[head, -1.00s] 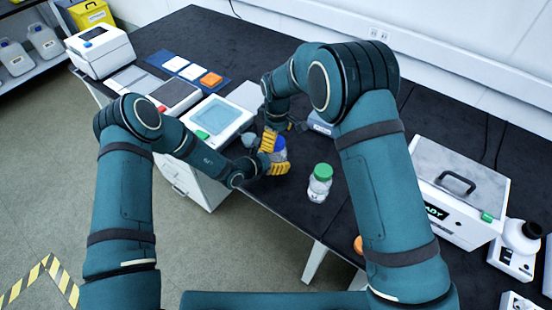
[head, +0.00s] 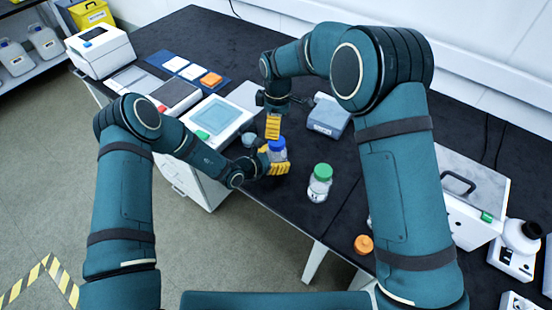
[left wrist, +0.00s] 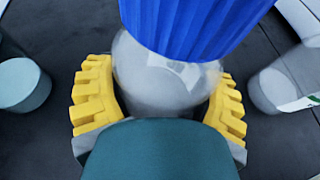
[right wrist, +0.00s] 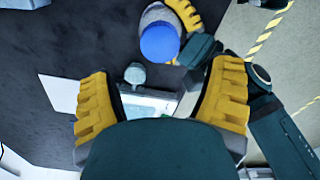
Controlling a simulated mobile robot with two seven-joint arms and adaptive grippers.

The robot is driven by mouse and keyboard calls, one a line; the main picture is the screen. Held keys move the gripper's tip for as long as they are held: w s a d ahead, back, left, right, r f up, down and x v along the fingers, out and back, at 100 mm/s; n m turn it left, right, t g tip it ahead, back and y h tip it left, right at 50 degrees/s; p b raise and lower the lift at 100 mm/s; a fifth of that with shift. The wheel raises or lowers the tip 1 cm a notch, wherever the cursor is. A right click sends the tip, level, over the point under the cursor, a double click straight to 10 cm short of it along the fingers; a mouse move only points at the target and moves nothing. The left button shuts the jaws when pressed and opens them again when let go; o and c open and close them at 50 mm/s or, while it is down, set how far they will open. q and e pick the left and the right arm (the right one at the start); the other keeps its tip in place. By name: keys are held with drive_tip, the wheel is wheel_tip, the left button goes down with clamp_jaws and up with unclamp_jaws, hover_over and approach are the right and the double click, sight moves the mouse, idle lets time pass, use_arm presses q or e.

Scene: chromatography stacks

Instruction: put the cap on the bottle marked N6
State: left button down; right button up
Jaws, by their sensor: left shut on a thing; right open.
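My left gripper (head: 268,163) is shut around a clear bottle (left wrist: 165,80) near the table's front edge. A ribbed blue cap (left wrist: 190,22) sits on top of this bottle; it also shows in the head view (head: 277,144) and in the right wrist view (right wrist: 159,42). My right gripper (head: 272,127) is open and empty, apart from the blue cap, behind and above it. A bottle with a green cap (head: 320,182) stands upright to the right. The mark N6 cannot be read on any bottle.
A loose orange cap (head: 363,244) lies near the front edge. A grey-blue box (head: 328,117) stands behind the bottles. A small grey cup (right wrist: 135,73) is close to the held bottle. A large box with a handle (head: 460,185) is at right. Dark table behind is free.

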sight(277, 142)
drive_tip(key=shift+f, duration=0.1)
drive_tip(key=shift+f, duration=3.95)
drive_tip(key=c, duration=1.3)
drive_tip(key=shift+o, duration=0.2)
drive_tip(key=m, duration=0.3)
drive_tip(key=o, duration=1.3)
drive_tip(key=shift+c, duration=0.2)
